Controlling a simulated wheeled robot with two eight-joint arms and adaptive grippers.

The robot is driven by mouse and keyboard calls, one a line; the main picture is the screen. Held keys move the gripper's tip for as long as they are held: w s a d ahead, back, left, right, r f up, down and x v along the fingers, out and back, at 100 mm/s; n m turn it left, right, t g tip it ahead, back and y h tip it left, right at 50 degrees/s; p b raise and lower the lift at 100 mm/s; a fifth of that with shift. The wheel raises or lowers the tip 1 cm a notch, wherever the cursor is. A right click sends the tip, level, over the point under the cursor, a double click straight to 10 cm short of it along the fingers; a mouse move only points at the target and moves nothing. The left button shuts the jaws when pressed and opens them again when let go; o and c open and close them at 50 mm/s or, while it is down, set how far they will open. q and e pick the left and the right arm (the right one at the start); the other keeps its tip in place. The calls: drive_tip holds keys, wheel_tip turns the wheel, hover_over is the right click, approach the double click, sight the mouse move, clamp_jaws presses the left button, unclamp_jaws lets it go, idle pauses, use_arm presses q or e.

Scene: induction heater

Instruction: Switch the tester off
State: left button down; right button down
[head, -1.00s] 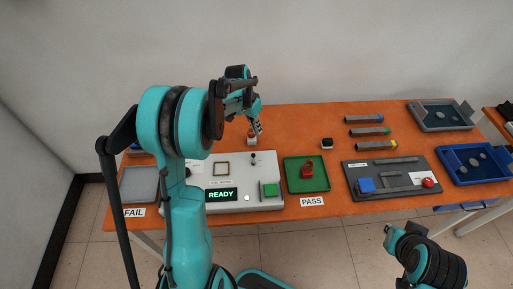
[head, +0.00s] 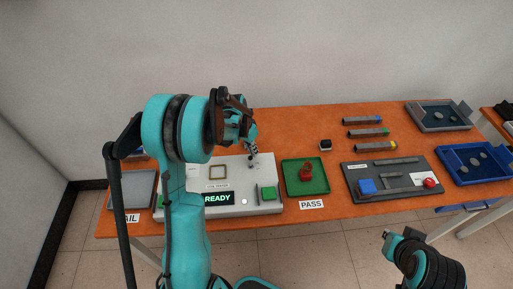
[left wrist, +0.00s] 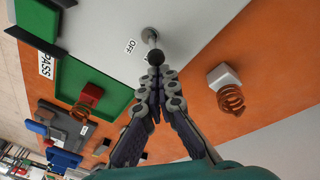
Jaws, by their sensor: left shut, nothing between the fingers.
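The white tester (head: 243,178) stands on the left part of the table, with its display (head: 218,198) lit and reading READY. In the left wrist view, its toggle switch (left wrist: 149,36) rises from the white top beside an OFF label (left wrist: 130,46) and ends in a dark round tip (left wrist: 155,57). My left gripper (head: 254,160) is over the back right of the tester. Its fingers (left wrist: 157,76) are shut and empty, right at the switch tip; I cannot tell whether they touch it.
A green PASS tray (head: 290,184) with a red coil (head: 306,173) stands right of the tester. A coil on a white block (left wrist: 222,77) stands near the switch in the wrist view. A grey FAIL tray (head: 131,187) is at the left.

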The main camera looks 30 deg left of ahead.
use_arm(q)
drive_tip(key=shift+s+d+r+t+y, duration=0.2)
drive_tip(key=shift+s+t+y, duration=0.2)
drive_tip(key=shift+t, duration=0.1)
idle(0.7)
drive_tip(key=shift+s+d+t+y+b, duration=0.25)
drive_tip(key=shift+s+t+y+b, duration=0.15)
drive_tip(key=shift+t+b, duration=0.25)
drive_tip(key=t+b, duration=0.1)
drive_tip(key=s+d+t+y+b, duration=0.1)
drive_tip(key=shift+s+m+t, duration=0.25)
drive_tip(key=shift+m+t, duration=0.05)
drive_tip(key=shift+t, duration=0.05)
drive_tip(key=shift+r+y, duration=0.25)
drive_tip(key=shift+y, duration=0.05)
drive_tip(key=shift+w+a+f, duration=0.15)
